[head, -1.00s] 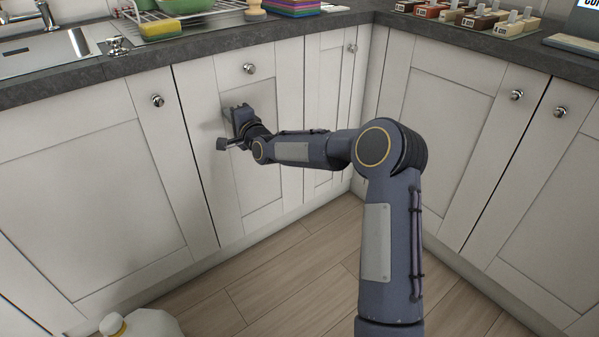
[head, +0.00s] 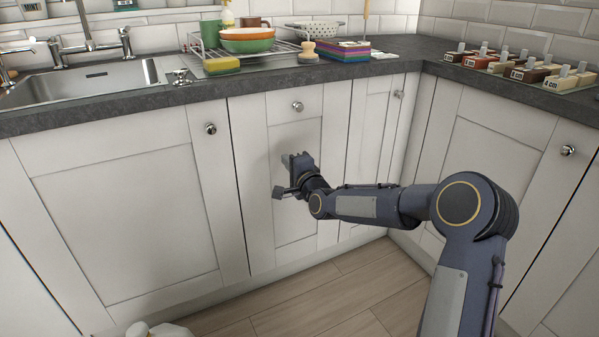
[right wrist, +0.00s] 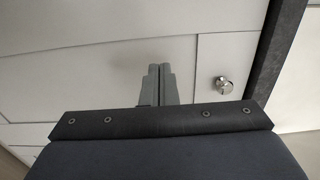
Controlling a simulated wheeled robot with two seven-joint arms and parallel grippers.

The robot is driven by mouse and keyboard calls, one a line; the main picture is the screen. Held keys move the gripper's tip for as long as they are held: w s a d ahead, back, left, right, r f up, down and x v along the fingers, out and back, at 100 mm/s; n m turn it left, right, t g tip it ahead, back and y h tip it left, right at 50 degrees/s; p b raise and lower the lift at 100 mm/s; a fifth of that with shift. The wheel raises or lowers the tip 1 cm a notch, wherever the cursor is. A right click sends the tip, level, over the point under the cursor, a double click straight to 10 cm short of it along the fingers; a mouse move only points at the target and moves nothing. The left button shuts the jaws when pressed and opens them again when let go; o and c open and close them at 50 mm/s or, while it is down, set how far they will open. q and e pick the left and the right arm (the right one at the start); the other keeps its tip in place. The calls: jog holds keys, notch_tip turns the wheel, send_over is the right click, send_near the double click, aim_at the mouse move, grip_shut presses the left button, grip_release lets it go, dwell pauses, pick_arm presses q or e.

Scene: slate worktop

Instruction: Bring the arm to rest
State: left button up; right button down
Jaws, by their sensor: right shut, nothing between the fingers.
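My right arm (head: 375,205) comes in from the lower right of the head view and bends left at the elbow. My right gripper (head: 283,192) is in front of the white cupboard fronts, below the worktop's edge. In the right wrist view its two fingers (right wrist: 158,82) are together with nothing between them. A cupboard front with a round knob (right wrist: 223,86) shows behind them. I cannot tell how far the gripper is from the door. My left gripper is not in view.
The slate worktop (head: 130,109) runs above the cupboards. It bears a sink (head: 85,83), a dish rack with bowls (head: 247,40), a sponge (head: 222,65), a stack of coloured pieces (head: 338,51) and several labelled blocks (head: 530,73). A pale jug (head: 165,330) stands on the floor (head: 320,295).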

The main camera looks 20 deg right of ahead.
jog(key=s+a+f+n+g+y+p, duration=0.15)
jog(key=s+n+g, duration=0.3)
jog(key=s, duration=1.15)
jog(key=s+a+f+n+g, duration=0.2)
jog(key=s+a+n+g, duration=0.3)
jog(key=s, duration=1.1)
jog(key=s+f+n+g+y+p, duration=0.1)
jog(key=s+f+n+g, duration=0.35)
jog(key=s, duration=1.05)
notch_tip(320, 180, up, 37)
jog(key=n+t+p, duration=0.1)
jog(key=p, duration=3.3)
jog(key=shift+r+t, duration=0.2)
jog(key=shift+t, duration=0.1)
jog(key=shift+d, duration=0.1)
